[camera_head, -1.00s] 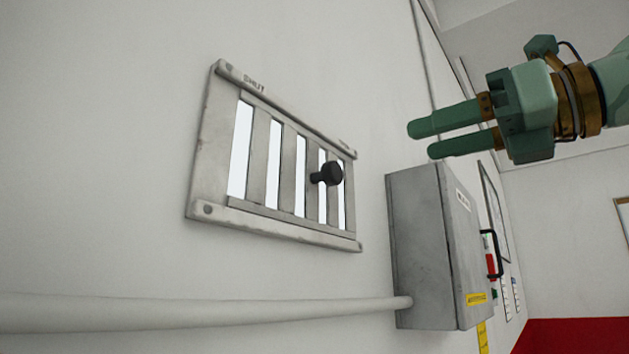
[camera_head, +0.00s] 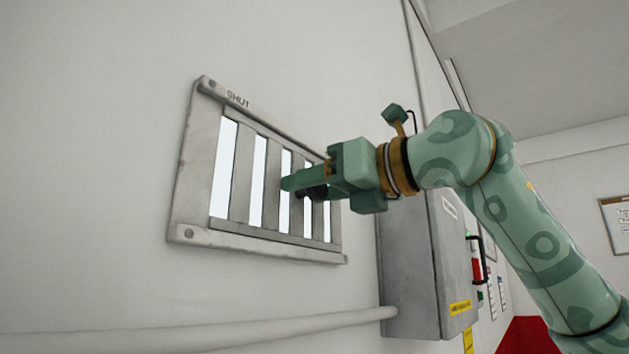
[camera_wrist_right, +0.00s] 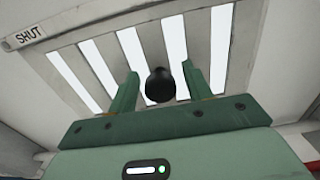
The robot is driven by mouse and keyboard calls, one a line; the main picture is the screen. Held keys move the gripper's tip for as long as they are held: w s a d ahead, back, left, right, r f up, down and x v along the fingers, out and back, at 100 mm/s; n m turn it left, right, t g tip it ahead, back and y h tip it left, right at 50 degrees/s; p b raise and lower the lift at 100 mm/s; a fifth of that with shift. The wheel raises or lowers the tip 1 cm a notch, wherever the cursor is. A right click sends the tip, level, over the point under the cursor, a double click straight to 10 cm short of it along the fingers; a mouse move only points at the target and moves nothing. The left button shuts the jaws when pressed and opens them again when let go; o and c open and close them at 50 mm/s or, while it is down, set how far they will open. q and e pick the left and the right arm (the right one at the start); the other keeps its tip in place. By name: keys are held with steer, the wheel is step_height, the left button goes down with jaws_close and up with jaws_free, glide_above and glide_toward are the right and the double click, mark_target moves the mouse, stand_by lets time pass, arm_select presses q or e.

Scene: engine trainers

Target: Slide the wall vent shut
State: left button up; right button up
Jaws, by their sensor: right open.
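The wall vent (camera_head: 200,180) is a grey metal frame with upright slats and bright open gaps between them. The word SHUT is marked at its upper left. Its dark round knob (camera_head: 317,192) is partly hidden by my right gripper (camera_head: 291,188) in the head view. In the right wrist view the black knob (camera_wrist_right: 160,86) stands between the two green fingers of my right gripper (camera_wrist_right: 158,88). The fingers are open, one on each side of the knob, with visible space between them and it. My left gripper is not in view.
A grey electrical box (camera_head: 425,265) with a handle stands on the wall right of the vent, behind my right arm. A pale pipe (camera_head: 200,338) runs along the wall below the vent. The wall left of the vent is clear.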

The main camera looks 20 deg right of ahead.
jaws_close()
steer(key=shift+s+a+b, duration=0.35)
steer(key=shift+s+a, duration=0.5)
steer(key=shift+a, duration=0.25)
steer(key=shift+c, duration=1.9)
jaws_free()
steer(key=o, duration=0.4)
steer(key=shift+s+a, duration=0.1)
steer(key=shift+a, duration=0.05)
